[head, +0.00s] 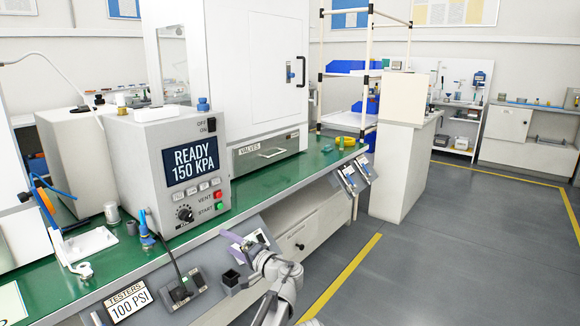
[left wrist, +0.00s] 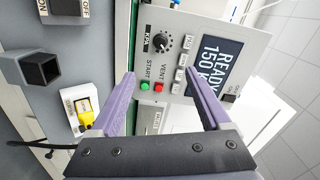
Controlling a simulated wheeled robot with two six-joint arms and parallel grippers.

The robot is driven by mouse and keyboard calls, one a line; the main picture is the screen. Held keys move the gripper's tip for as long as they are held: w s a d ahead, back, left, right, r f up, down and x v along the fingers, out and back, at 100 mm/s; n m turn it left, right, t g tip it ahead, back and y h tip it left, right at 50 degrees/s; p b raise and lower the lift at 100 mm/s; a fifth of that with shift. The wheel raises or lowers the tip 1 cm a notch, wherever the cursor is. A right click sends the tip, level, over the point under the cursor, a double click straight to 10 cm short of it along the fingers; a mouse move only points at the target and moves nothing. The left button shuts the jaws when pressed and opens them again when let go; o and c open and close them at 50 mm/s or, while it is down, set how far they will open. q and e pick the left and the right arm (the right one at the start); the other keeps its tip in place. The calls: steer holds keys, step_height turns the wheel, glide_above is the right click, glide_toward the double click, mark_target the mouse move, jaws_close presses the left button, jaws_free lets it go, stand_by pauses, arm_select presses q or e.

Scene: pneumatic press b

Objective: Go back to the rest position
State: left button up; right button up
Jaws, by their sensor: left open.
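My left gripper (head: 238,242) shows in the head view at the front edge of the bench, below and to the right of the press controller. In the left wrist view its two purple fingers (left wrist: 160,84) are apart with nothing between them. The controller (head: 180,165) is a grey box whose screen (head: 191,160) reads READY 150 KPA. Its panel, with a black knob (left wrist: 161,42), a green START button (left wrist: 145,87) and a red VENT button (left wrist: 159,87), lies beyond the fingers, apart from them. My right gripper is in neither view.
The green-topped bench (head: 270,178) runs from left to back right. A TESTERS 100 PSI label (head: 129,303) and a black switch box (head: 184,290) sit on its front. A black square cup (left wrist: 42,68) is near the gripper. Grey floor (head: 430,250) is clear at right.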

arm_select(q)
steer(key=s+a+f+n+g+h, duration=0.2)
steer(key=s+a+f+g+h, duration=0.15)
steer(key=s+f, duration=0.55)
steer(key=s+a+f+n+g+h, duration=0.25)
steer(key=s+f+g+h, duration=0.25)
steer(key=s+f, duration=0.45)
steer(key=s+d+f+m+g+h, duration=0.3)
steer(key=s+d+m+h, duration=0.15)
steer(key=s+d, duration=0.95)
steer(key=w+d+r+p, duration=0.1)
steer(key=d+r+p, duration=0.2)
steer(key=r+p, duration=2.9)
steer(key=shift+r+n+p, duration=0.2)
steer(key=shift+n+p, duration=0.2)
